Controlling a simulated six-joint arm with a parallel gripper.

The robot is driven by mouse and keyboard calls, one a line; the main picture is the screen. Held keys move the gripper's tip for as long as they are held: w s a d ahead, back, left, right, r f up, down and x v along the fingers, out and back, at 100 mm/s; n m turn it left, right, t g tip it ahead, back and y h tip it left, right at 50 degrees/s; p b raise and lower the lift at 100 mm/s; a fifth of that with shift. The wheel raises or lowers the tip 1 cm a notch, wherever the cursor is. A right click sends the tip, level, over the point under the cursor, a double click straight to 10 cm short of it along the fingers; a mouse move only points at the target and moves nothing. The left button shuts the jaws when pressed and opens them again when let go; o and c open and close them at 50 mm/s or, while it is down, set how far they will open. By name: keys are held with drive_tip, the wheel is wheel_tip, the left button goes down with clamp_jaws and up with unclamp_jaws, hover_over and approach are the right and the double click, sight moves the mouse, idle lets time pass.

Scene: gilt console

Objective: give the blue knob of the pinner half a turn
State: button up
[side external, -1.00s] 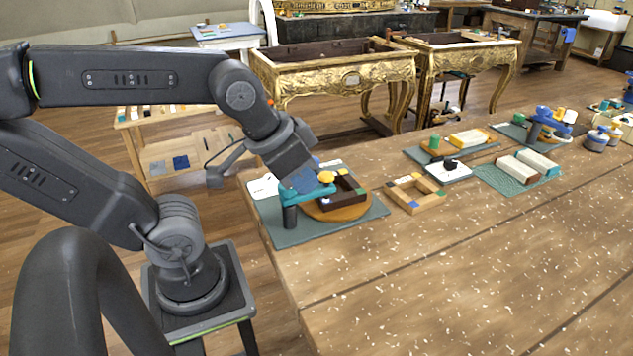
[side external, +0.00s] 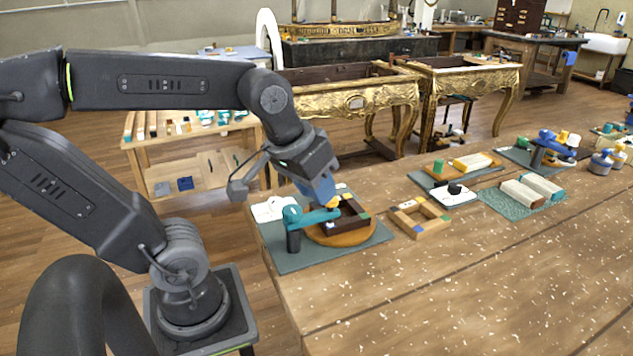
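A teal clamp-like fixture (side external: 315,217) with a dark post stands on a grey mat (side external: 285,263) at the near left of the bench. Its arm reaches right to a yellow piece (side external: 333,203) over a dark square frame (side external: 352,219) on a round orange board (side external: 345,239). My gripper (side external: 322,193) points down with its blue end just above the yellow piece. Whether it touches anything, and whether its fingers are apart, I cannot tell. No separate blue knob shows clearly on this fixture; my gripper may hide it. Another fixture with a blue arm (side external: 552,143) stands far right.
A light wooden frame (side external: 420,219) lies right of the mat. Beyond it are a white card with a black knob (side external: 455,189), a tray with blocks (side external: 437,166) and a teal mat with two bars (side external: 522,192). The front of the bench (side external: 470,290) is clear.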

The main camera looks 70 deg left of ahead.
drive_tip(key=o, duration=0.5)
drive_tip(key=w+a+n+g, duration=0.1)
drive_tip(key=w+a+n, duration=0.1)
drive_tip(key=a+n, duration=0.1)
drive_tip(key=w+a+r+n, duration=0.1)
drive_tip(key=w+a+n, duration=0.1)
drive_tip(key=a+n, duration=0.1)
drive_tip(key=w+a+n+g, duration=0.1)
drive_tip(key=w+a+n, duration=0.1)
drive_tip(key=n, duration=0.2)
drive_tip(key=shift+w+a+r+n+g, duration=0.15)
drive_tip(key=shift+a+r+n+g, duration=0.15)
drive_tip(key=shift+a+n, duration=0.1)
drive_tip(key=shift+c, duration=0.2)
drive_tip(key=shift+o, duration=0.9)
drive_tip(key=w+a+f+n+g, duration=0.1)
drive_tip(key=w+a+n+g, duration=0.1)
drive_tip(key=a+n, duration=0.9)
drive_tip(key=shift+w+a+f+n, duration=0.15)
drive_tip(key=shift+w+a+n, duration=0.15)
drive_tip(key=shift+w+a, duration=0.3)
drive_tip(key=shift+n, duration=0.4)
drive_tip(key=f, duration=1.4)
drive_tip(key=shift+a, duration=0.3)
drive_tip(key=c, duration=0.9)
